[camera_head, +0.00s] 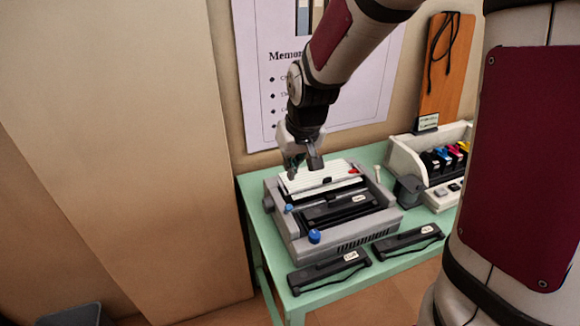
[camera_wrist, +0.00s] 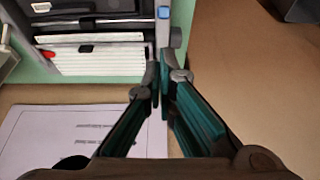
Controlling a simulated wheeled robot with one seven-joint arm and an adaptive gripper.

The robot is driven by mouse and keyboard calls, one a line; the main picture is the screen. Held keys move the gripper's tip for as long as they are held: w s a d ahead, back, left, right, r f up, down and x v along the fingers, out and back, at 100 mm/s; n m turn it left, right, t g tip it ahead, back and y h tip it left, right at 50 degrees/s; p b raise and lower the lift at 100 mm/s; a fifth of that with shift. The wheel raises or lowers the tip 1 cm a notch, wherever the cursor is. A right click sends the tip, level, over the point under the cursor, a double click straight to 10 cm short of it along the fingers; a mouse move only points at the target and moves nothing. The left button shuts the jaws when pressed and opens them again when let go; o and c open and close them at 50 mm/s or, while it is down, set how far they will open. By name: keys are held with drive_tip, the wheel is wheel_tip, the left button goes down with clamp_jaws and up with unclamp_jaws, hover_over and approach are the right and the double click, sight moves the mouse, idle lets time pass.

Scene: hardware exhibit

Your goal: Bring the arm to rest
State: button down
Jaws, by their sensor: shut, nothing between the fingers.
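My gripper (camera_head: 303,163) is at the end of my arm, which comes down from the upper right in the head view. It hangs over the back left part of a grey printer-like machine (camera_head: 290,228) on a green table (camera_head: 255,200). In the wrist view, the fingers of my gripper (camera_wrist: 161,88) are closed together with nothing between them. The machine (camera_wrist: 172,55) shows there at the top left, with a white ridged part (camera_wrist: 100,60). I cannot tell from these views how far the fingertips are above it.
Two black cartridges (camera_head: 322,272) (camera_head: 408,240) lie along the table's front. A white holder (camera_head: 408,152) with coloured cartridges stands at the right, near a dark grey cup (camera_head: 408,190). A poster (camera_head: 258,95) and an orange board (camera_head: 437,85) are behind.

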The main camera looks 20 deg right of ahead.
idle(0.4)
drive_tip(key=s+r, duration=0.4)
drive_tip(key=s, duration=0.4)
drive_tip(key=s+a+r, duration=0.1)
drive_tip(key=s+r, duration=0.3)
drive_tip(key=s, duration=0.3)
drive_tip(key=s+r+t, duration=0.1)
drive_tip(key=s+r, duration=0.4)
drive_tip(key=s, duration=0.3)
drive_tip(key=shift+s+a, duration=0.3)
drive_tip(key=shift+a, duration=0.05)
